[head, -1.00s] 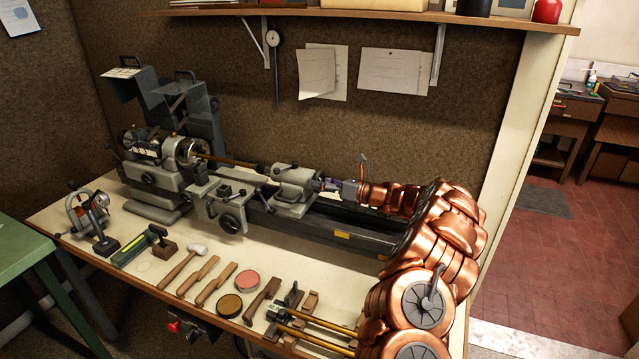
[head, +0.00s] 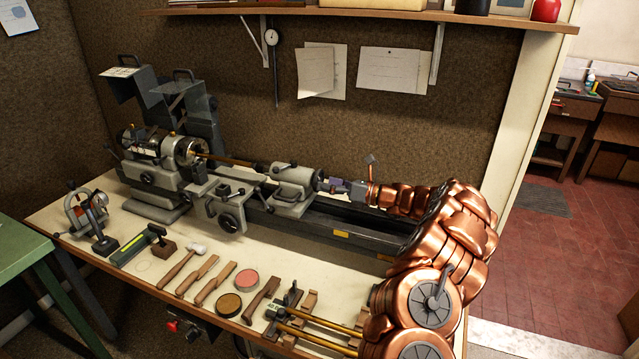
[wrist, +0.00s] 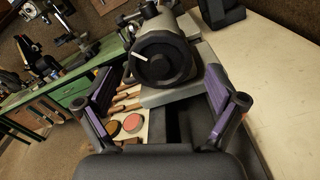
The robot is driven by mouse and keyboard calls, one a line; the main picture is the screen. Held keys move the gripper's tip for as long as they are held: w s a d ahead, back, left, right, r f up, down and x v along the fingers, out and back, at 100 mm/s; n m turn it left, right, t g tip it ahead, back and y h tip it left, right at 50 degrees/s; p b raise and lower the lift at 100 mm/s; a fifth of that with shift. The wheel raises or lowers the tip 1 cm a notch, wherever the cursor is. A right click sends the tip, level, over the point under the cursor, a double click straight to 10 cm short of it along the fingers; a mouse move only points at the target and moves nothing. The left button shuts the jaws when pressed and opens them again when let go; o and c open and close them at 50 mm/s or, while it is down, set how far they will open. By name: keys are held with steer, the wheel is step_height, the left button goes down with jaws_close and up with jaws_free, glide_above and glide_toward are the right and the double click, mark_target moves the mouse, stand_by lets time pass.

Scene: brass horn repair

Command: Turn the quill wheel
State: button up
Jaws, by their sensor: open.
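The quill wheel (wrist: 160,60) is a dark round handwheel with a pale line mark on its face. It sits on the end of the grey tailstock (head: 292,183) of the lathe, facing my gripper. In the wrist view my gripper (wrist: 159,80) is open, with one purple-sided finger left of the wheel and one right of it. The wheel appears ahead of the palm, between the spread fingers; I cannot tell whether either finger touches it. In the head view my gripper (head: 335,186) is small at the tailstock's right end, and the wheel is largely hidden there.
The lathe bed (head: 335,232) runs beneath my gripper. Mallet (head: 183,262), wooden tools and two round tins lie on the bench (head: 155,292) in front. A dial gauge (head: 272,38) hangs on the wall behind. A green table (head: 18,245) stands at left.

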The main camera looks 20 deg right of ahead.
steer(key=v, duration=0.9)
steer(key=s+a+r+n+g+y, duration=0.1)
steer(key=s+a+r+n+g, duration=0.25)
steer(key=a, duration=0.55)
steer(key=s+a+r+n+g, duration=0.25)
steer(key=a+n, duration=0.25)
steer(key=a, duration=0.3)
steer(key=s+a+r+n+g+y, duration=0.1)
steer(key=s+a+r+n+g, duration=0.3)
steer(key=a, duration=0.5)
steer(key=s+a+f+n+g+h, duration=0.1)
steer(key=s+a+n+g+h, duration=0.15)
steer(key=s+a+n, duration=0.45)
steer(key=s+f+n+g+h+b, duration=0.1)
steer(key=s+f+n+h, duration=0.15)
steer(key=s, duration=0.55)
steer(key=s+f+n+g+h, duration=0.2)
steer(key=s+n+h, duration=0.1)
steer(key=s, duration=0.6)
steer(key=s+d+f+n+h, duration=0.2)
steer(key=s+d+n+h, duration=0.1)
steer(key=s+d, duration=0.2)
steer(key=s+d+f+n+h, duration=0.2)
steer(key=s+d+n+h, duration=0.1)
steer(key=s, duration=0.5)
steer(key=shift+d+f+t+h, duration=0.35)
steer(key=shift+d+t+h, duration=0.1)
steer(key=shift+d, duration=0.4)
